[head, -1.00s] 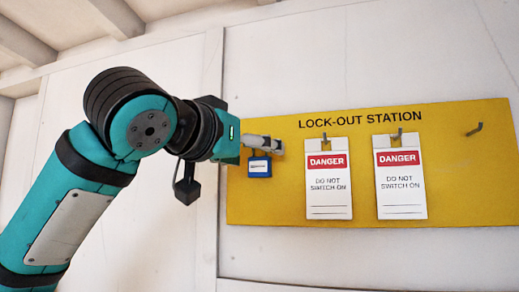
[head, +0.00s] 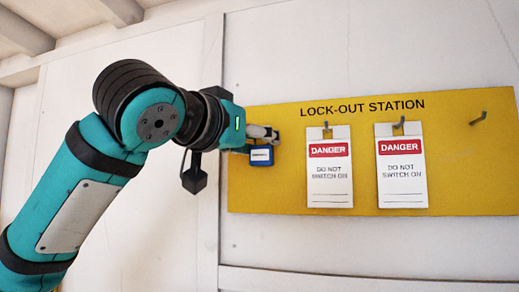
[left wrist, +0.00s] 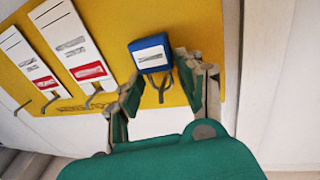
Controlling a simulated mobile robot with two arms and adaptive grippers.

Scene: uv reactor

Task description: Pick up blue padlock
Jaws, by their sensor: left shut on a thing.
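The blue padlock (head: 261,156) has a white label and is at the left part of the yellow lock-out board. My left gripper (head: 268,133) reaches in from the left, its fingers just above the padlock's body, and is shut on the padlock. In the left wrist view the padlock (left wrist: 150,55) shows in front of the board, with its grey shackle between the fingers of my left gripper (left wrist: 160,80). My right gripper is not in view.
The yellow board (head: 450,170) is on a pale panelled wall. Two white danger tags, one at the middle (head: 330,175) and one further right (head: 402,175), hang on hooks right of the padlock. An empty hook (head: 478,118) is at the far right.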

